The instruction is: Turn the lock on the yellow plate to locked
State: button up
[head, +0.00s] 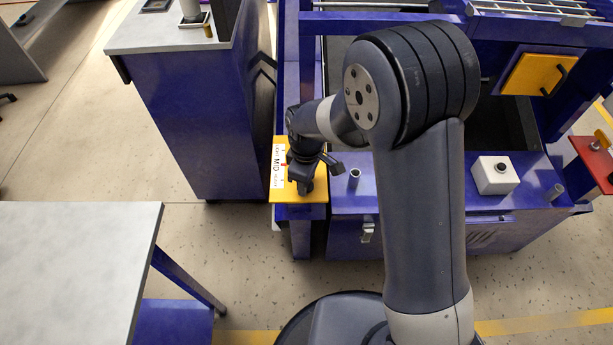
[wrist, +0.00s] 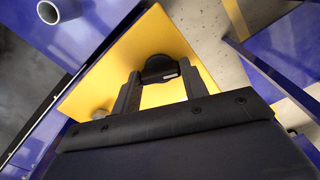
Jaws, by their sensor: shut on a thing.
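The yellow plate (head: 284,195) sticks out at the left front corner of the blue machine. A white label on it (head: 278,165) reads MID, with smaller marks too small to read. My gripper (head: 301,185) is over the plate, pointing down. In the wrist view the yellow plate (wrist: 101,72) lies under my gripper (wrist: 158,85). Its two fingers are shut on a dark rounded knob, the lock (wrist: 158,66), which stands on the plate. The fingers and arm hide much of the lock in the head view, and its setting cannot be told.
A short grey tube (head: 354,177) stands just right of the plate, also in the wrist view (wrist: 48,12). A white box with a button (head: 494,174) is further right. A blue cabinet (head: 190,120) is behind left, a grey table (head: 70,265) front left.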

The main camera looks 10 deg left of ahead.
jog(key=shift+n+p, duration=0.3)
jog(key=shift+n, duration=1.9)
jog(key=o, duration=1)
notch_tip(320, 180, up, 11)
jog(key=shift+f+p, duration=0.1)
jog(key=shift+p, duration=0.95)
